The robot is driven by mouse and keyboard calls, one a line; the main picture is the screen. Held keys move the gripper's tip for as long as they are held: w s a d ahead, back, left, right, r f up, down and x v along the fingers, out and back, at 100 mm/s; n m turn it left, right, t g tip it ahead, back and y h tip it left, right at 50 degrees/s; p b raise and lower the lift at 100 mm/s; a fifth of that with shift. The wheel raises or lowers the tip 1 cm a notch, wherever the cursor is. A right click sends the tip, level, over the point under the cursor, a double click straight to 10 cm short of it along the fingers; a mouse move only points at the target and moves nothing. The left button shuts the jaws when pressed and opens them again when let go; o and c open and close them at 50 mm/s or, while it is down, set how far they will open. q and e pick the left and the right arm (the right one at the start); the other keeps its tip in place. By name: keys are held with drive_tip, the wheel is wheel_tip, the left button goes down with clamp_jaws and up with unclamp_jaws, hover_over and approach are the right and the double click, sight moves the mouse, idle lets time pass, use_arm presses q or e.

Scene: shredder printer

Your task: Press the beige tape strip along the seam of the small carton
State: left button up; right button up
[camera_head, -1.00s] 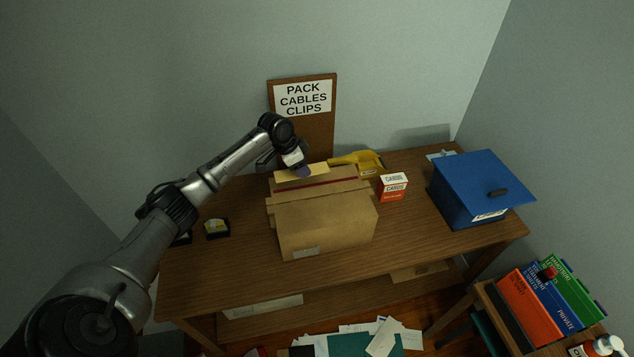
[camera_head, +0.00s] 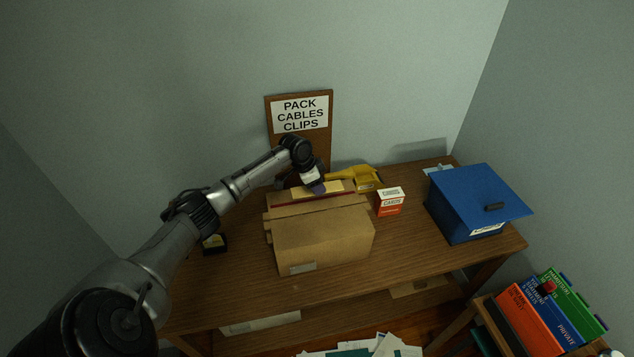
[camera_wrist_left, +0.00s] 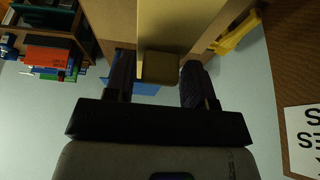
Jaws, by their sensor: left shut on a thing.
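The small carton (camera_head: 325,238) stands on the wooden table, with a dark red line (camera_head: 290,203) running across its top towards the back. The beige tape strip (camera_head: 330,187) shows just behind and above that line. My left gripper (camera_head: 318,187) is at the strip, over the carton's back part. In the left wrist view, the strip (camera_wrist_left: 160,66) sits between the two dark fingers of my left gripper (camera_wrist_left: 158,80), which is shut on it. I cannot tell whether the strip touches the carton. My right gripper is not in view.
A yellow tape dispenser (camera_head: 366,178) lies behind the carton's right end. A small red and white box (camera_head: 390,203) and a blue lidded box (camera_head: 475,205) stand to the right. A signboard (camera_head: 300,114) stands behind.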

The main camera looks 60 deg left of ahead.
use_arm(q)
drive_tip(key=shift+f+b, duration=2.3)
drive_tip(key=shift+f, duration=2.55)
drive_tip(key=shift+f, duration=0.2)
drive_tip(key=shift+f, duration=0.5)
